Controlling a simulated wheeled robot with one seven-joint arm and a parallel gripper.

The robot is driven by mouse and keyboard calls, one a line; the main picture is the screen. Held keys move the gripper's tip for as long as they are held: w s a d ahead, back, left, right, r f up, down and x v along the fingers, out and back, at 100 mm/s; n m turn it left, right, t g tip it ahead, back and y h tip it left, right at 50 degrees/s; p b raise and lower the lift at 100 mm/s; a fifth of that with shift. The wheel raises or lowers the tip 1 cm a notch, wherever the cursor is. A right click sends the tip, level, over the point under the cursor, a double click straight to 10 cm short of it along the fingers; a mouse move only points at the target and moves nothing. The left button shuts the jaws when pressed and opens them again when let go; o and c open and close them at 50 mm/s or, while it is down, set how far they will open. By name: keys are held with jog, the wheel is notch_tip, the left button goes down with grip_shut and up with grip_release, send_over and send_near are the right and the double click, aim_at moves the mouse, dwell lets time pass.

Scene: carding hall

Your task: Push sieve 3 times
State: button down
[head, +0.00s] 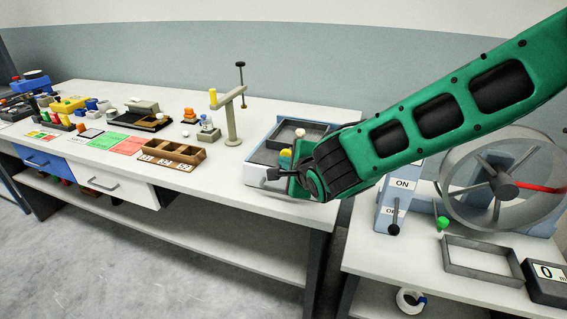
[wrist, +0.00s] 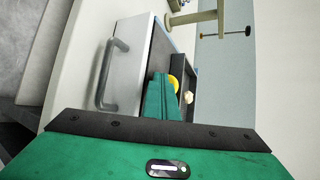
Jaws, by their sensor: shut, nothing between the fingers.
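The sieve appears to be the dark-framed tray (head: 290,131) set in a white box (head: 256,172) at the right end of the long table. The tray's dark frame also shows in the wrist view (wrist: 184,68). A pale knob (head: 300,132) and a yellow rounded piece (head: 285,153) show by the tray; both also appear in the wrist view, the yellow piece (wrist: 173,82) partly behind my fingers. My gripper (head: 293,166) is shut and empty over the box. Its fingers (wrist: 160,95) cover part of the box interior; contact with the tray cannot be told.
A grey bar handle (wrist: 112,75) sticks out from the box front. A beige post with an arm (head: 232,128) stands left of the box. A compartment tray (head: 170,155) is further left. On the right table are a switch panel (head: 396,196), a large wheel (head: 505,187) and an empty frame (head: 483,262).

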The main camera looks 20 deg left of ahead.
jog(key=shift+s+a, duration=0.15)
jog(key=shift+s, duration=1.8)
jog(key=shift+s, duration=0.15)
jog(key=s, duration=0.4)
jog(key=shift+s+a, duration=0.2)
jog(key=shift+s, duration=0.15)
jog(key=shift+s, duration=0.1)
